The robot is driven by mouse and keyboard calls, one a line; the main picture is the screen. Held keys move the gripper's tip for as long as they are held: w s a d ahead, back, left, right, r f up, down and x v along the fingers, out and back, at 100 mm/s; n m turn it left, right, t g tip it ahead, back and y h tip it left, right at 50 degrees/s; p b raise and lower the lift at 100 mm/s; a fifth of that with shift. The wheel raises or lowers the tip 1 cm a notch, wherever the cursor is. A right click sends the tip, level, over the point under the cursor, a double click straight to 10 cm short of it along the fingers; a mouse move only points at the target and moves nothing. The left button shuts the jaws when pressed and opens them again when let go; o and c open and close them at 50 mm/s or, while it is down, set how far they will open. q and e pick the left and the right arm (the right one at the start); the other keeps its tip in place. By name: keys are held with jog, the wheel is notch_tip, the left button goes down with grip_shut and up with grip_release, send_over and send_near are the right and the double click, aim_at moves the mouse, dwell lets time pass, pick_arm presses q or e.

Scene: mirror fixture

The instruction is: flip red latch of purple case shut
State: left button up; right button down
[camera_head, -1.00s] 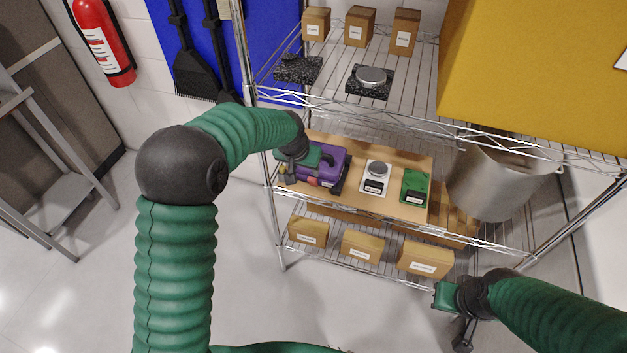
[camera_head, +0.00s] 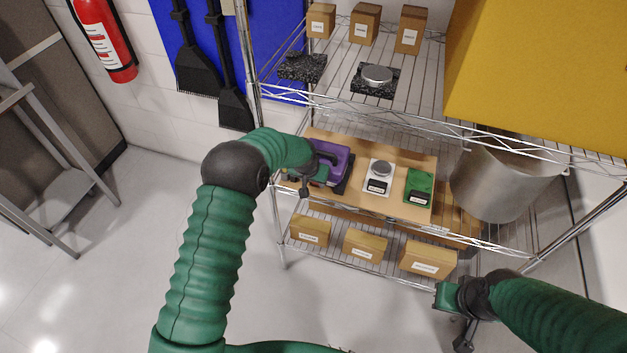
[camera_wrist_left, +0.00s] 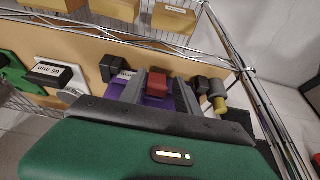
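The purple case (camera_head: 336,158) lies on the wooden board of the middle shelf, partly hidden behind my left arm. In the left wrist view the purple case (camera_wrist_left: 119,90) shows in front of the gripper, and its red latch (camera_wrist_left: 157,85) appears between the two grey fingers. My left gripper (camera_head: 310,185) is at the case's front side; in the wrist view its fingers (camera_wrist_left: 158,97) stand apart. Whether either finger touches the latch, I cannot tell. My right gripper (camera_head: 456,325) hangs low at the right, away from the case, its fingers unclear.
A white scale (camera_head: 379,178) and a green device (camera_head: 418,187) stand right of the case on the board (camera_head: 400,207). Wire shelf posts and rails surround the case. Cardboard boxes (camera_head: 365,245) sit below. A metal pot (camera_head: 495,185) stands at the right.

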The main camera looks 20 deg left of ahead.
pick_arm(q)
jog(key=shift+d+r, duration=0.1)
jog(key=shift+d, duration=0.15)
grip_shut()
pick_arm(e)
jog(key=shift+d, duration=0.25)
pick_arm(q)
jog(key=shift+w+r+g+p, duration=0.15)
jog(key=shift+w+g+p, duration=0.15)
jog(key=shift+g+p, duration=0.15)
jog(key=shift+w+g, duration=0.3)
jog(key=shift+g, duration=0.65)
pick_arm(e)
jog(key=shift+r, duration=0.2)
pick_arm(q)
jog(key=shift+o, duration=1.6)
grip_release()
